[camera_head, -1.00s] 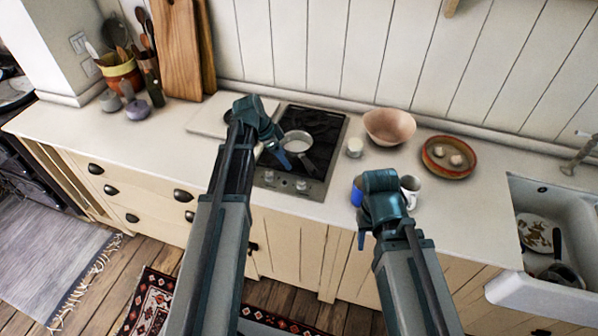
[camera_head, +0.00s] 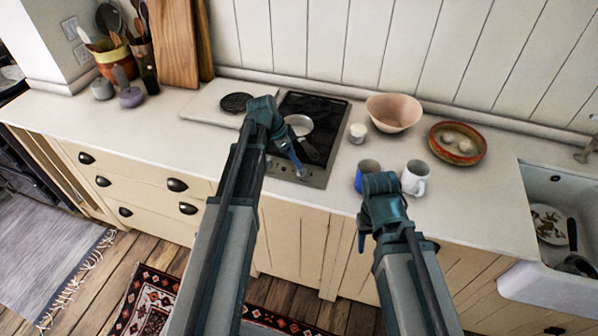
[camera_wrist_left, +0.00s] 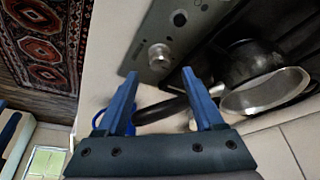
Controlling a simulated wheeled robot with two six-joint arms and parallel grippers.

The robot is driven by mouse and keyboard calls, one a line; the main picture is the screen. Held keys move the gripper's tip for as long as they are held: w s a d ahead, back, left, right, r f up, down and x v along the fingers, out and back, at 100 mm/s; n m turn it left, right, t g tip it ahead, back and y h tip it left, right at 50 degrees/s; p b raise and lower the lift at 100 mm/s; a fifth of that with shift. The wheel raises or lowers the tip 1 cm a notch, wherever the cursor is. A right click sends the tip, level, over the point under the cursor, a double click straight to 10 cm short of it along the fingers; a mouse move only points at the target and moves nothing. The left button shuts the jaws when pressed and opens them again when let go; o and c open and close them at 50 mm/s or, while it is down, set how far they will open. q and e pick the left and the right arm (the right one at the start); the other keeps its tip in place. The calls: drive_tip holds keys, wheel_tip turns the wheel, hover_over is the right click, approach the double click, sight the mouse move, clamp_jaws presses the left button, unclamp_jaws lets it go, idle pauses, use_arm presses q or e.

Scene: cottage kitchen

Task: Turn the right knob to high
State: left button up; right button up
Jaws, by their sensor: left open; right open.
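The dark stove (camera_head: 318,110) is set in the counter, with a metal control panel (camera_head: 318,178) along its front edge. The left wrist view shows one silver knob (camera_wrist_left: 160,57) on that panel, probably the right one, standing ahead of my left fingers. In the head view the fingers and arm hide most of the knob area. My left gripper (camera_head: 302,176) is open and empty, pointing down over the right part of the panel; it also shows in the left wrist view (camera_wrist_left: 160,92). I cannot tell the knob's setting. My right gripper (camera_head: 361,241) is open, low in front of the counter.
A saucepan (camera_head: 301,124) stands on the stove, its dark handle (camera_head: 310,150) reaching forward near my left fingers. A blue mug (camera_head: 368,168), white mug (camera_head: 415,175), white jar (camera_head: 357,132), pink bowl (camera_head: 393,112) and red dish (camera_head: 457,150) stand to the right.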

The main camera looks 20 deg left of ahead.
use_arm(q)
drive_tip(key=b+x, duration=0.3)
drive_tip(key=x, duration=0.1)
drive_tip(key=shift+f, duration=0.25)
drive_tip(key=shift+d, duration=0.1)
clamp_jaws()
